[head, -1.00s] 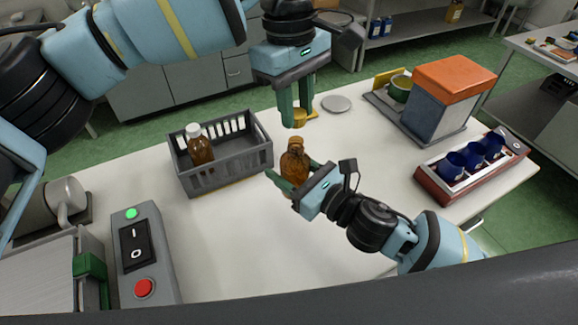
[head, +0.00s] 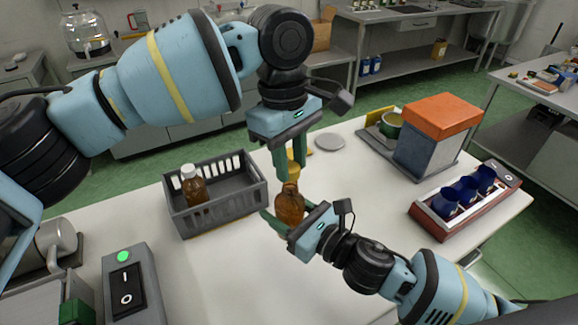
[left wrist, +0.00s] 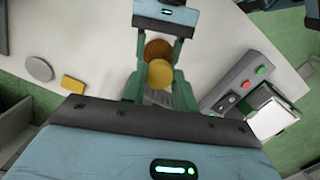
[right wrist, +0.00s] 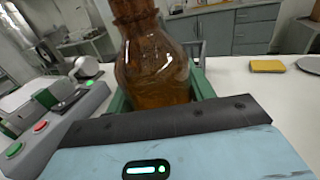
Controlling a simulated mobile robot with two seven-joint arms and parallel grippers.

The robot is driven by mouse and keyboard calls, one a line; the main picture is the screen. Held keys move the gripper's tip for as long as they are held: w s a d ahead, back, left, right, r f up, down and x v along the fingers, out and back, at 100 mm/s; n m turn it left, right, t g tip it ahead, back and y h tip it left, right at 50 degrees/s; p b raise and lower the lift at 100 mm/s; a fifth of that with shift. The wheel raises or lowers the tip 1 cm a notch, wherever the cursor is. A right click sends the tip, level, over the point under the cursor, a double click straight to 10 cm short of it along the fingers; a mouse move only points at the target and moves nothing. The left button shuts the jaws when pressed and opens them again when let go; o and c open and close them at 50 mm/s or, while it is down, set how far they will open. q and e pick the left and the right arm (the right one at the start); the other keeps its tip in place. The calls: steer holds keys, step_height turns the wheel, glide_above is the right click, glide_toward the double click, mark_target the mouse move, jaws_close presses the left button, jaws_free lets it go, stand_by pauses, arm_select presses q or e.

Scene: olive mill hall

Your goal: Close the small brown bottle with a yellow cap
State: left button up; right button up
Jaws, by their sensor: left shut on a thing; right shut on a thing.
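The small brown bottle (head: 290,207) is upright above the table, its mouth uncovered. My right gripper (head: 283,218) is shut on its body. The bottle also fills the middle of the right wrist view (right wrist: 155,65), its top cut off there. My left gripper (head: 289,172) points down and is shut on the yellow cap (head: 293,169). The cap is just above the bottle's mouth, and I cannot tell whether they touch. In the left wrist view the cap (left wrist: 160,74) overlaps part of the brown bottle (left wrist: 158,48).
A grey crate (head: 222,211) holding a white-capped brown bottle (head: 194,186) stands left. A switch box (head: 127,290) is at front left. A red tray (head: 468,205) with blue cups and an orange-topped box (head: 440,135) stand right. A grey disc (head: 330,141) lies behind.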

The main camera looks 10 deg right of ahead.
mark_target(290, 208)
arm_select(q)
steer(key=shift+f, duration=0.9)
steer(key=shift+f, duration=0.55)
